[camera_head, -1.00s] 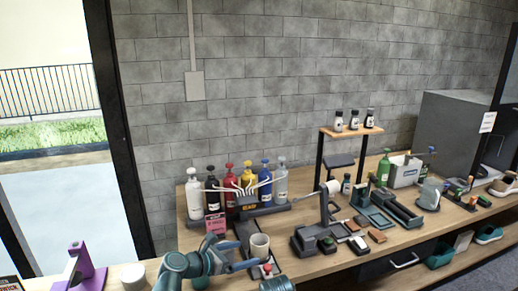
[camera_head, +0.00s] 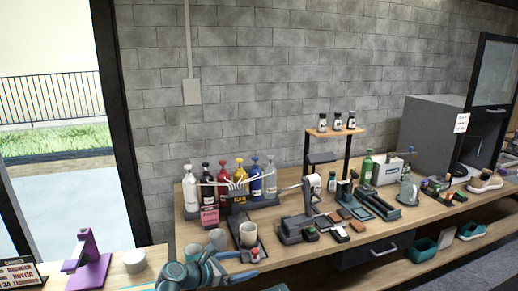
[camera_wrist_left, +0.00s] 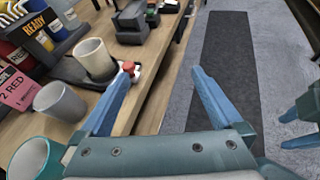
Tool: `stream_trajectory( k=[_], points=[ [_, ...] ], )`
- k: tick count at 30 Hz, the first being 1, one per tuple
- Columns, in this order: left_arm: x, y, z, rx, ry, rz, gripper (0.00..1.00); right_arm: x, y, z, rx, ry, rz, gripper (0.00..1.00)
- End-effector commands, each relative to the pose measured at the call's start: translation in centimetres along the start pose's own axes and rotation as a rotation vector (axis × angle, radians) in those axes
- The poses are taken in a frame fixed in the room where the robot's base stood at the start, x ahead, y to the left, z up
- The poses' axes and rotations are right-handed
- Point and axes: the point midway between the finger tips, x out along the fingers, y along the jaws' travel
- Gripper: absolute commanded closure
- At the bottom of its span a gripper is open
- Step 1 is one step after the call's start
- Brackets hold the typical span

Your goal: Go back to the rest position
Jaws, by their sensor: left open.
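My left gripper (camera_head: 248,266) is low in the head view, in front of the bench edge, below a cream mug (camera_head: 248,233). In the left wrist view its two blue fingers stand apart (camera_wrist_left: 163,80) with nothing between them. The cream mug (camera_wrist_left: 95,58) stands on a dark tray, left of the fingers and apart from them. A part of my right gripper (camera_wrist_left: 298,128) shows at the right edge of the left wrist view; its opening is cut off.
Several coloured bottles (camera_head: 222,180) stand behind. A purple stand (camera_head: 88,262) is at the left. A small red-topped item (camera_wrist_left: 128,68) lies near the left finger. Open floor with a dark mat (camera_wrist_left: 222,60) is beyond the bench.

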Motion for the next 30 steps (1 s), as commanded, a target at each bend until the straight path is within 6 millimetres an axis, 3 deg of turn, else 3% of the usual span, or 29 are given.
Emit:
stream_trajectory(
  k=[8,17,23,30],
  points=[
    [0.1,-1.1,-2.0,0.215,0.091,-0.043,0.00,0.0,0.0,0.0,0.000,0.000,0.000,0.50],
    [-0.5,-2.9,-6.2,0.644,0.265,-0.175,0.00,0.0,0.0,0.0,0.000,0.000,0.000,0.50],
    [-2.5,-4.3,-11.1,1.116,0.436,-0.411,0.00,0.0,0.0,0.0,0.000,0.000,0.000,0.50],
    [-7.0,-4.8,-16.5,1.652,0.579,-0.855,0.00,0.0,0.0,0.0,0.000,0.000,0.000,0.50]
  ],
)
